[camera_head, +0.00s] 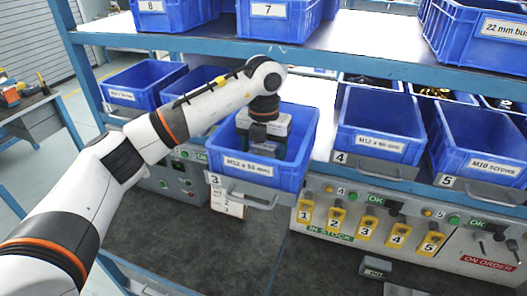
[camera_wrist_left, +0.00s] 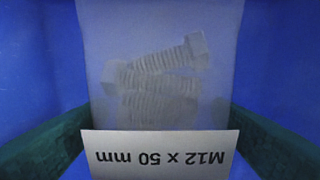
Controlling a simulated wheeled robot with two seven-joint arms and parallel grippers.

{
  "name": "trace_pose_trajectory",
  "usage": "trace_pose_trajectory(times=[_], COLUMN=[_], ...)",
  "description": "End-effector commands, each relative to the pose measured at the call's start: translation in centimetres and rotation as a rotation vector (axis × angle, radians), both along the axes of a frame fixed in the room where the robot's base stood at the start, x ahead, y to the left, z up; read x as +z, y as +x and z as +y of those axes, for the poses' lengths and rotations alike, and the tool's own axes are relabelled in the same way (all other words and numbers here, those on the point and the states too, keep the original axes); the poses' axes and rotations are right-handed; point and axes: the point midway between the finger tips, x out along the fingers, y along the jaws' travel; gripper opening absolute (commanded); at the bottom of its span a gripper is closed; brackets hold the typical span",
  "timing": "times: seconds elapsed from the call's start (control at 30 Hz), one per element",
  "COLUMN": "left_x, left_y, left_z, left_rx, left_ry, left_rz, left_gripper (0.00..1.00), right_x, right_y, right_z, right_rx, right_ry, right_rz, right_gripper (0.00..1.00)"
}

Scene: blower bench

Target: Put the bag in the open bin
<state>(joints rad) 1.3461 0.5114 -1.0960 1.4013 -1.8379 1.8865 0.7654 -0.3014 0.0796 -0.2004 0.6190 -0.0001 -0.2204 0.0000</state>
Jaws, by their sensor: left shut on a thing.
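The clear bag (camera_wrist_left: 157,88) holds several grey bolts and has a white header card reading "M12 x 50 mm", upside down in the left wrist view. My left gripper (camera_wrist_left: 160,132) is shut on the bag, with a dark green finger on each side of the card. In the head view my left gripper (camera_head: 262,150) points down inside the blue bin (camera_head: 291,178) labelled "M12 x 50 mm", above the number 3 plate. That bin sticks out from its row. The bag is hard to make out there, and its contact with the bin floor is hidden. My right gripper is out of view.
Blue bins for "M12 x 60 mm" (camera_head: 377,120) and "M10 screws" (camera_head: 480,150) stand to the right. A shelf edge (camera_head: 330,57) runs above. Below are yellow numbered tags (camera_head: 370,226) and a dark bench top (camera_head: 235,245), with a small dark box (camera_head: 376,268).

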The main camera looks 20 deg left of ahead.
Motion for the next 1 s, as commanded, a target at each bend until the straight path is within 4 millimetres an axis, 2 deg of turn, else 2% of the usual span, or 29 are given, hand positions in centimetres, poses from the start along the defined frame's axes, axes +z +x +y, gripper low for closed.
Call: trace_pose_trajectory(times=[0.03,0.17,0.43,0.57,0.67,0.83,1.0], left_x=[-0.2,-0.1,0.0,0.7,2.2,6.0,9.5], left_y=[0.0,0.0,0.0,0.1,0.1,0.1,0.1], left_z=[0.0,0.0,0.0,0.0,0.0,-0.1,0.0], left_rx=[0.000,0.000,0.000,0.001,0.001,0.000,0.002], left_ry=[0.000,0.000,0.000,0.000,0.000,-0.001,0.002], left_rz=[0.000,0.000,0.000,-0.002,-0.005,-0.005,-0.005], left_gripper=[0.76,0.96,0.96,0.96,0.96,0.96,0.96], right_x=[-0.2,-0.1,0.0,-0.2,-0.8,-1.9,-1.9], right_y=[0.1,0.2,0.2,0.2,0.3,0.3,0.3], right_z=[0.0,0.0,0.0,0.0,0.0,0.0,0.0], right_rx=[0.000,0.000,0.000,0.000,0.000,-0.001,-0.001], right_ry=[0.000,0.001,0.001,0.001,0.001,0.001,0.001], right_rz=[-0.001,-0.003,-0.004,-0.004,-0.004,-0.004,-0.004], right_gripper=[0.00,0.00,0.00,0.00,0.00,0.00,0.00])
